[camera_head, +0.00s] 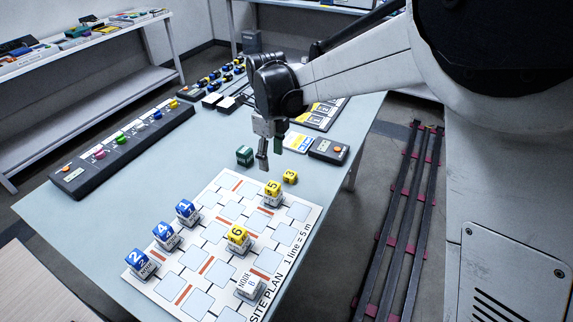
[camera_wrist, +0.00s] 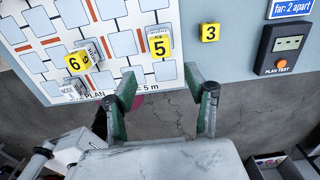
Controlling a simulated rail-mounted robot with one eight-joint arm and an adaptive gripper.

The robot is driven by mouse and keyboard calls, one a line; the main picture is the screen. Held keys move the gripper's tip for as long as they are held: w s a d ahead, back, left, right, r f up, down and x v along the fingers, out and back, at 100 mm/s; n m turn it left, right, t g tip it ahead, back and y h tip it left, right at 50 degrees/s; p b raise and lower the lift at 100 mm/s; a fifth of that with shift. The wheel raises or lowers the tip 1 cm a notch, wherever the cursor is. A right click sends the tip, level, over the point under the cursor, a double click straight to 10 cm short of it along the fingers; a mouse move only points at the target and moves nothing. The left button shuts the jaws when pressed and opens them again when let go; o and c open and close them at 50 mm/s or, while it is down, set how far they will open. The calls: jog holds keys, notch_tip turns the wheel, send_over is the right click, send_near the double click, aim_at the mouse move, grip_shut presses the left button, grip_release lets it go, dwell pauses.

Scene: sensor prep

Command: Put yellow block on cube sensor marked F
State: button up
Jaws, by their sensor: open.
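A yellow block marked 3 (camera_head: 290,177) lies on the blue-grey table beside the site plan; the wrist view shows it too (camera_wrist: 209,32). Yellow block 5 (camera_head: 273,187) and yellow block 6 (camera_head: 238,234) each sit on a pale cube on the plan; block 5 (camera_wrist: 159,42) and block 6 (camera_wrist: 74,62) also show in the wrist view. A bare white cube (camera_head: 248,286) has a label seeming to read NOOK B. I cannot make out an F on any cube. My gripper (camera_head: 270,152) is open and empty above the table, near block 3; its fingers (camera_wrist: 168,83) are spread.
Blue blocks 1 (camera_head: 185,208), 4 (camera_head: 164,231) and 2 (camera_head: 137,258) sit on cubes along the plan's left side. A green block (camera_head: 244,155) stands behind the plan (camera_head: 229,312). A button box (camera_head: 329,150) is at the right edge; a long panel (camera_head: 125,146) is at left.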

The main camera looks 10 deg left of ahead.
jog(key=shift+r, duration=0.1)
jog(key=s+d+r+n+t, duration=0.1)
jog(key=s+d+r+n, duration=0.2)
jog(key=d, duration=0.4)
jog(key=s+d+r+n+t+y, duration=0.1)
jog(key=d+r+n, duration=0.25)
jog(key=d, duration=0.25)
jog(key=s+d+r+n+t, duration=0.1)
jog(key=s+d+r+n, duration=0.2)
jog(key=d+r, duration=0.3)
jog(key=s+d+f+n+t+h, duration=0.1)
jog(key=s+d+n+t, duration=0.3)
jog(key=s+d+n, duration=0.8)
jog(key=s+d+f, duration=0.1)
jog(key=s+d, duration=0.1)
jog(key=d, duration=0.3)
jog(key=shift+s+f, duration=0.35)
